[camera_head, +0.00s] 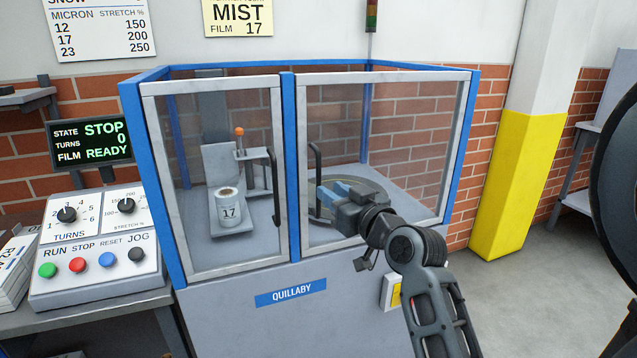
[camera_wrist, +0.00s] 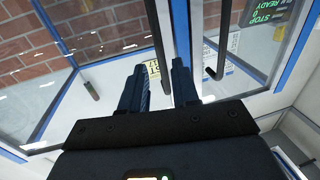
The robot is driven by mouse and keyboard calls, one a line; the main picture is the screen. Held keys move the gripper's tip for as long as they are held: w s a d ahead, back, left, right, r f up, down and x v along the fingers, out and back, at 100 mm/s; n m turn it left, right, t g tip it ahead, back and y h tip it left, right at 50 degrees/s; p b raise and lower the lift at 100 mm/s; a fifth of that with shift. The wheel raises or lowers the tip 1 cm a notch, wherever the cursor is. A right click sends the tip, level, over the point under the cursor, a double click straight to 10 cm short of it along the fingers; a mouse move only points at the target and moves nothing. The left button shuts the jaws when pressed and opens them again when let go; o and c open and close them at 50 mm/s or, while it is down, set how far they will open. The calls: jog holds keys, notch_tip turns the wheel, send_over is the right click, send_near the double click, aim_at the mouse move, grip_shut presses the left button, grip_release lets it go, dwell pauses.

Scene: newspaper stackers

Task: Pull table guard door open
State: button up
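The right guard door (camera_head: 382,77) is a clear panel in a pale frame, and it looks shut. Its black vertical bar handle (camera_head: 316,165) is by its left edge; a round turntable (camera_head: 375,190) shows behind the panel. My gripper (camera_head: 328,193) is at the handle's lower part, in front of the door. In the wrist view the two dark fingers (camera_wrist: 159,72) stand apart, and the handle (camera_wrist: 158,35) runs into the gap between their tips. I cannot tell whether either finger touches it.
The left door (camera_head: 212,84) has its own handle (camera_head: 275,185) close by, and a roll marked 17 (camera_head: 227,207) behind it. A control console (camera_head: 95,250) stands at left. A yellow-based pillar (camera_head: 510,185) stands at right. Floor (camera_head: 530,290) is clear at lower right.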

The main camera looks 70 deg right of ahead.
aim_at(319, 213)
jog(key=p+x, duration=0.1)
jog(key=x, duration=0.5)
jog(key=shift+w, duration=0.1)
grip_shut()
dwell(0.4)
